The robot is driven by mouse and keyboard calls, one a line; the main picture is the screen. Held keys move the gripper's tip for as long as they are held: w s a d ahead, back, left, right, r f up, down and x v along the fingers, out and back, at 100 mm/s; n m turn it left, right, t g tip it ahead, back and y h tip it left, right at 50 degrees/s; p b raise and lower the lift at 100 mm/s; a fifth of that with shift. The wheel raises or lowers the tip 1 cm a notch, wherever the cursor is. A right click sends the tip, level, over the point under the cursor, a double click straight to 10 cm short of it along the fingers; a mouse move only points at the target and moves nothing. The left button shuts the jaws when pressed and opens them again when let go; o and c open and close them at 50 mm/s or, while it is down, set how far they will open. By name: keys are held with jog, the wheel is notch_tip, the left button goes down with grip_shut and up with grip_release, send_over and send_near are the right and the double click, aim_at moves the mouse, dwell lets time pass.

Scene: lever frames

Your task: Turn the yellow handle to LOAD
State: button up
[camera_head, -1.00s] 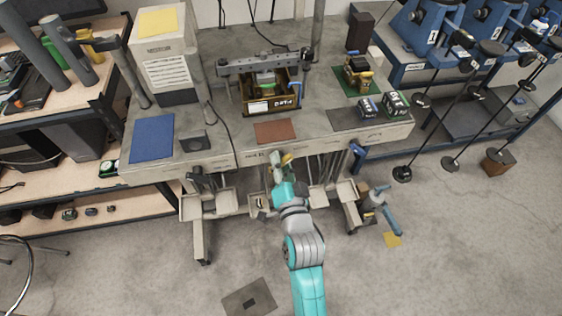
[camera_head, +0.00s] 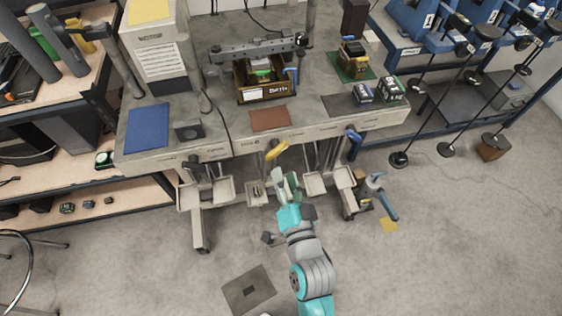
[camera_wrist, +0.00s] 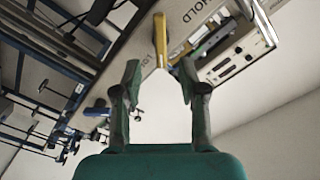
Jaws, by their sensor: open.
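The yellow handle (camera_head: 277,149) sticks out from the front edge of the grey bench, below the brown mat. In the wrist view the yellow handle (camera_wrist: 160,42) hangs from the bench's front face, in line with the gap between my fingers. Lettering beside it reads HOLD on the right; a partly visible label starting with LO is on its left. My gripper (camera_head: 287,180) is just in front of and below the handle. In the wrist view my gripper (camera_wrist: 158,80) is open, with a finger to each side and nothing between them. The handle appears apart from the fingers.
The bench (camera_head: 310,125) carries a brown mat (camera_head: 270,118), a blue mat (camera_head: 147,128) and a wooden box (camera_head: 264,89). A blue handle (camera_head: 353,134) is on the bench front to the right. Light trays (camera_head: 223,190) hang below. Floor in front is mostly open.

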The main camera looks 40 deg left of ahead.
jog(key=shift+v, duration=1.65)
jog(key=s+d+f+m+t+h, duration=0.1)
jog(key=s+d+f+t+h, duration=0.2)
jog(key=d, duration=0.9)
jog(key=s+d+f+h, duration=0.3)
jog(key=s+d+h, duration=0.1)
jog(key=d, duration=0.8)
jog(key=s+d+r+h, duration=0.2)
jog(key=s+d, duration=0.3)
jog(key=s, duration=0.3)
jog(key=s+d+r+h, duration=0.2)
jog(key=s+d+h, duration=0.2)
jog(key=s+d, duration=0.2)
jog(key=shift+s+d+r+h, duration=0.25)
jog(key=shift+s+d+h, duration=0.05)
jog(key=shift+s, duration=0.65)
